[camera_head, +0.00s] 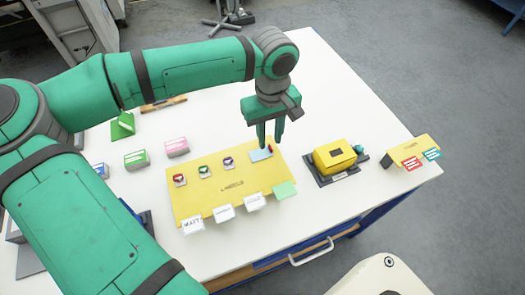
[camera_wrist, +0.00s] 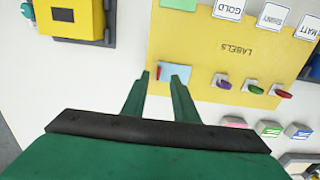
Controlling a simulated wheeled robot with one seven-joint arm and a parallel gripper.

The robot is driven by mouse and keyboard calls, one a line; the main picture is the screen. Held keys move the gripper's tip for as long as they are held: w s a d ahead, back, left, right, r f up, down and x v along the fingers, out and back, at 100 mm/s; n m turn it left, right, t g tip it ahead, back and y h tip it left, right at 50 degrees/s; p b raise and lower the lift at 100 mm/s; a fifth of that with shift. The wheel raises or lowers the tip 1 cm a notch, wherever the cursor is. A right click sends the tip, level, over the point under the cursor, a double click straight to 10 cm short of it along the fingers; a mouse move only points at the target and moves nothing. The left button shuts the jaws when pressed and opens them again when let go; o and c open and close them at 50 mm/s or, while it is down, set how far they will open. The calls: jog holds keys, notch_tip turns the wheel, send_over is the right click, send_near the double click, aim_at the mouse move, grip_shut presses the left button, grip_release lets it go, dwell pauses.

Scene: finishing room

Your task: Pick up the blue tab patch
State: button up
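A yellow board marked LABELS (camera_head: 240,187) lies on the white table. A small pale patch with a blue-violet tab (camera_head: 228,163) stands in a row with a green-tab patch (camera_head: 204,172) and a red-tab patch (camera_head: 180,180). The violet tab (camera_wrist: 222,81) also shows in the wrist view. A flat light blue piece (camera_head: 260,155) lies at the board's far corner, a small red piece (camera_wrist: 158,72) at its edge. My gripper (camera_head: 270,145) points down over this light blue piece, open and empty, apart from the violet-tab patch. I cannot tell its exact height.
White cards (camera_head: 224,213) and a light green pad (camera_head: 285,190) line the board's near edge. A yellow box on a dark base (camera_head: 334,155) stands right of the board. Pink (camera_head: 176,147) and green (camera_head: 137,159) blocks stand left. Bare table lies behind the box.

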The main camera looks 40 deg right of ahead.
aim_at(261, 152)
jog(key=shift+s+d+f, duration=0.1)
jog(key=shift+d+f, duration=0.1)
jog(key=shift+f, duration=1.2)
jog(key=shift+a, duration=0.1)
grip_shut()
